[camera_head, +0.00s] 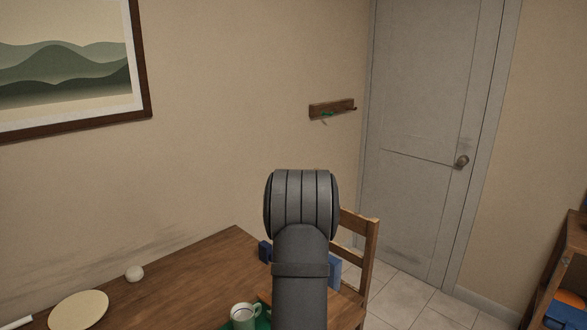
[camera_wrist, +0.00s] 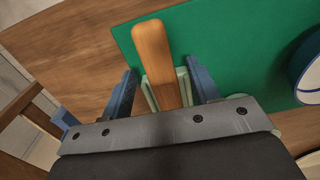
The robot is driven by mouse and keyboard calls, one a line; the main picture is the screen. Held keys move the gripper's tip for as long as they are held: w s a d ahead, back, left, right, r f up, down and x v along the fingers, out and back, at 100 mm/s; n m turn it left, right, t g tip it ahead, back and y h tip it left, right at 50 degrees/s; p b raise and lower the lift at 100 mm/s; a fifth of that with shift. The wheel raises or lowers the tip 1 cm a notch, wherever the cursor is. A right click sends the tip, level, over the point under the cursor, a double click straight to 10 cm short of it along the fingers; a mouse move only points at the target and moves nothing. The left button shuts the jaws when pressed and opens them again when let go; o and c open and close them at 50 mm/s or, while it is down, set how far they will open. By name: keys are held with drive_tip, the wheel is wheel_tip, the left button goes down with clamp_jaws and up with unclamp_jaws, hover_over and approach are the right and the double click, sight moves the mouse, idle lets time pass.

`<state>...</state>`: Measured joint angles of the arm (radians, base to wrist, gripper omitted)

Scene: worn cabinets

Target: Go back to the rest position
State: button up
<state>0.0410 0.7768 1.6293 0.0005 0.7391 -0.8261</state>
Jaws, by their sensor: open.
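My gripper (camera_wrist: 163,84) shows in the wrist view with its two blue fingers apart. A wooden handle-like piece (camera_wrist: 152,50) lies between the fingers as seen from the wrist, over a pale green object (camera_wrist: 184,82). I cannot tell whether the fingers touch either one. Both are at the edge of a green mat (camera_wrist: 230,40) on the wooden table (camera_wrist: 85,70).
In the head view, a mug (camera_head: 244,317) is near my arm on the table. A wooden chair (camera_head: 371,245) stands behind my arm. A shelf (camera_head: 570,262) is at right.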

wheel_tip(320, 180, up, 17)
wheel_tip(320, 180, down, 18)
drive_tip(key=shift+r, duration=0.2)
wheel_tip(320, 180, up, 8)
drive_tip(key=shift+w+f, duration=0.1)
drive_tip(key=shift+f, duration=0.15)
drive_tip(key=w+a+r+m, duration=0.3)
drive_tip(key=w+r+m, duration=0.25)
drive_tip(key=r, duration=0.25)
drive_tip(key=s+a+f+n, duration=0.1)
drive_tip(key=a+n, duration=0.3)
drive_tip(key=a, duration=0.6)
drive_tip(key=s+a+f+n, duration=0.1)
drive_tip(key=a+n, duration=0.3)
drive_tip(key=a, duration=0.6)
drive_tip(key=shift+s+a+f+n, duration=0.2)
drive_tip(key=shift+s+f+n, duration=0.15)
drive_tip(key=shift+s, duration=0.35)
drive_tip(key=w+d+r+m, duration=0.1)
drive_tip(key=d+m, duration=0.3)
drive_tip(key=d, duration=0.6)
drive_tip(key=w+d+r+m, duration=0.1)
drive_tip(key=d+m, duration=0.3)
drive_tip(key=d, duration=0.6)
drive_tip(key=shift+w+d+r, duration=0.15)
drive_tip(key=shift+d+r, duration=0.05)
drive_tip(key=shift+r, duration=0.15)
